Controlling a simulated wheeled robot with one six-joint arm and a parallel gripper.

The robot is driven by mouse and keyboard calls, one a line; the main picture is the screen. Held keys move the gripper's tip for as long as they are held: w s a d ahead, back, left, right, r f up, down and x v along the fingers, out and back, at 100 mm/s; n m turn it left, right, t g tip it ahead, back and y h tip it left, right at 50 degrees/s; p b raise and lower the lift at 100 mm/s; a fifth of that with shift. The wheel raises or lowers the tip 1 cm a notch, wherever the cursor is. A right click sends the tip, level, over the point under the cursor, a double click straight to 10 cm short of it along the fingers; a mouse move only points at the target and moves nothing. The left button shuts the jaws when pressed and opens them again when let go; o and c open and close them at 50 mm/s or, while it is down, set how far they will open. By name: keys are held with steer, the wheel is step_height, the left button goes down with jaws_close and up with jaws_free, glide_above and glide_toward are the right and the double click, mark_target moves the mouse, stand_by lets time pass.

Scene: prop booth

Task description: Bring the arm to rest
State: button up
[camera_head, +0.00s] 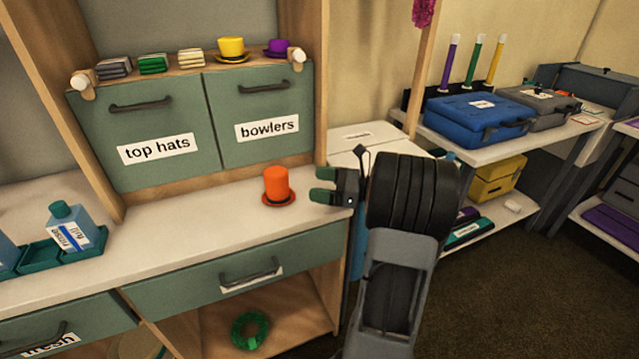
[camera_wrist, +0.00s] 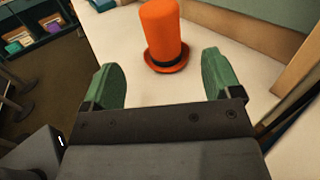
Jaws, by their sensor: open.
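My gripper (camera_head: 322,184) is at the right end of the white counter, just right of an orange top hat (camera_head: 277,184) with a dark band. In the wrist view, the green fingers of my gripper (camera_wrist: 163,85) are spread apart with nothing between them. The orange top hat (camera_wrist: 163,35) stands upright on the counter beyond the fingertips, apart from them. My arm reaches up from the bottom of the head view, with its dark wrist in front of the shelving on the right.
The white counter (camera_head: 200,222) holds a teal tray (camera_head: 40,258) with bottles at left. Green cupboards labelled top hats (camera_head: 140,125) and bowlers (camera_head: 262,105) are above, with small hats and folded cloths on top. A blue case (camera_head: 475,115) lies on a shelf at right. Dark floor is open at lower right.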

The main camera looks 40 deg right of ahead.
steer(key=s+a+r+n+g+h+p, duration=0.1)
steer(key=s+a+r+n+g+p, duration=0.1)
steer(key=a+r+n+g+p, duration=0.3)
steer(key=s+a+n+g+h+p, duration=0.2)
steer(key=s+a+n+p, duration=0.1)
steer(key=a, duration=0.4)
steer(key=s+a+r+n+g+h+p, duration=0.1)
steer(key=s+a+r+n+g+p, duration=0.1)
steer(key=a+r+n+g+p, duration=0.25)
steer(key=s+a+r+n+t+h+p, duration=0.2)
steer(key=s+r+n+h+p, duration=0.4)
steer(key=n, duration=0.8)
steer(key=h+p, duration=0.3)
steer(key=shift+s+a+r, duration=0.3)
steer(key=shift+s, duration=0.1)
